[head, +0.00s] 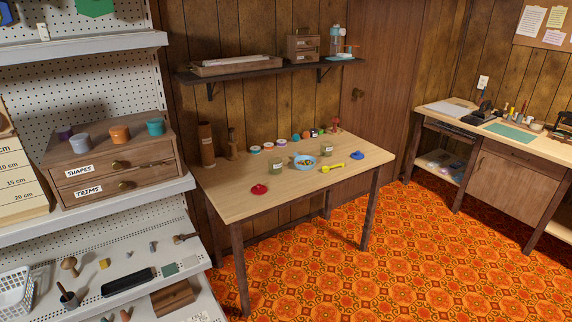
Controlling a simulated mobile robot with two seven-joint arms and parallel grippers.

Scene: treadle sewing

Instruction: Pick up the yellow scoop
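The yellow scoop (333,168) lies on the light wooden table (232,201), right of a blue bowl (305,166) that holds small multicoloured pieces. Its rounder end is at the right, and the other end points left toward the bowl. The scoop looks clear of other things. Neither of my grippers shows in the head view.
Near the scoop are a blue lid-like piece (357,155) and a jar (326,157). Another jar (280,172) and a red lid-like piece (259,189) lie further left. White shelving (90,233) stands at the left. The orange patterned floor (400,230) is open to the right.

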